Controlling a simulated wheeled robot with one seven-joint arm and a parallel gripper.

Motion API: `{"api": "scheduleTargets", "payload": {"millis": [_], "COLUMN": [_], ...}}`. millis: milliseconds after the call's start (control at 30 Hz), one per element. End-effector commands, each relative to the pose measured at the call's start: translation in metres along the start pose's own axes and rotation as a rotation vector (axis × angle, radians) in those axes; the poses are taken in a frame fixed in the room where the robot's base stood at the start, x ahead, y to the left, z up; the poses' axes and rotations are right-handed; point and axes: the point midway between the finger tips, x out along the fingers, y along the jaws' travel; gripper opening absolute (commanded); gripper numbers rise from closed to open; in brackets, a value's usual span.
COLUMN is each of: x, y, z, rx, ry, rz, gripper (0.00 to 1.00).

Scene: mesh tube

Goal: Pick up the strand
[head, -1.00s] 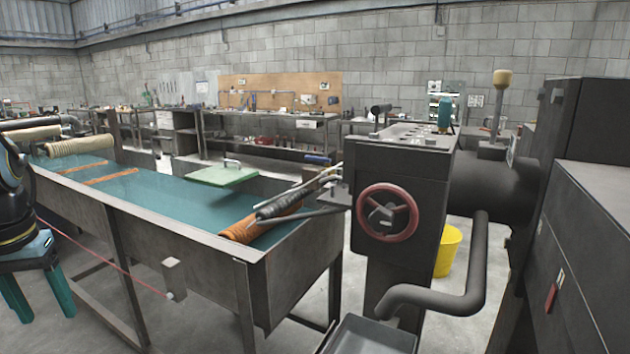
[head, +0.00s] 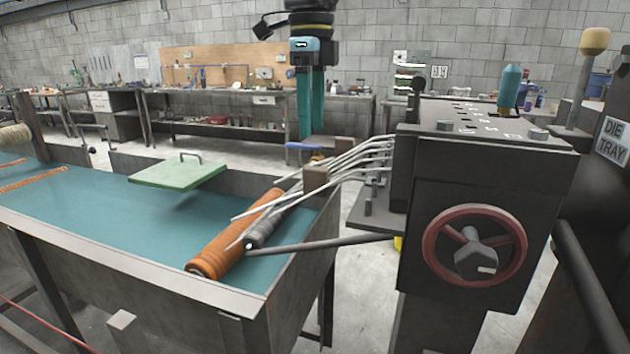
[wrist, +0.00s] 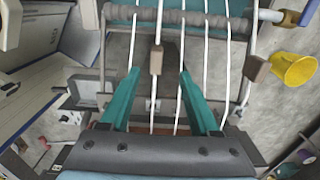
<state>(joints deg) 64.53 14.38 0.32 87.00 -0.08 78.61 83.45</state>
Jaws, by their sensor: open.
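Several pale strands (head: 362,160) run from the grey die head (head: 470,200) on the right over the trough's end to the dark roller (head: 264,228) and the orange roller (head: 232,240). My gripper (head: 311,132), with teal fingers, points down from above on the far side of the strands. In the wrist view its open fingers (wrist: 157,75) show with a tan block (wrist: 155,60) on a strand in the gap between them. The white strands (wrist: 205,50) run lengthwise there. I cannot tell how far the fingertips are from them.
The trough (head: 150,257) holds teal water, with a green lid (head: 178,172) near its back. A red handwheel (head: 478,247) faces me. A yellow bucket (wrist: 293,70) stands on the floor. Benches (head: 215,105) line the back wall.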

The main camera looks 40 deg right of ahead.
Motion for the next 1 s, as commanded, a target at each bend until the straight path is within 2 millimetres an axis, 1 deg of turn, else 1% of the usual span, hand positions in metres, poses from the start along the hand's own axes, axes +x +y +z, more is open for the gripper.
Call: {"api": "scheduleTargets", "payload": {"millis": [100,200,467,700,833,1000], "x": [0.021,0.035,0.054,0.088,0.098,0.099], "y": [0.002,0.001,0.003,0.006,0.006,0.006], "z": [0.000,0.001,-0.001,-0.005,-0.005,-0.004], "rx": [-0.001,-0.003,-0.004,-0.005,-0.007,-0.007], "ry": [-0.001,-0.001,-0.001,0.000,0.000,0.000], "rz": [0.006,0.003,0.003,0.004,0.001,0.000], "gripper": [0.62,0.62,0.62,0.62,0.62,0.62]}}
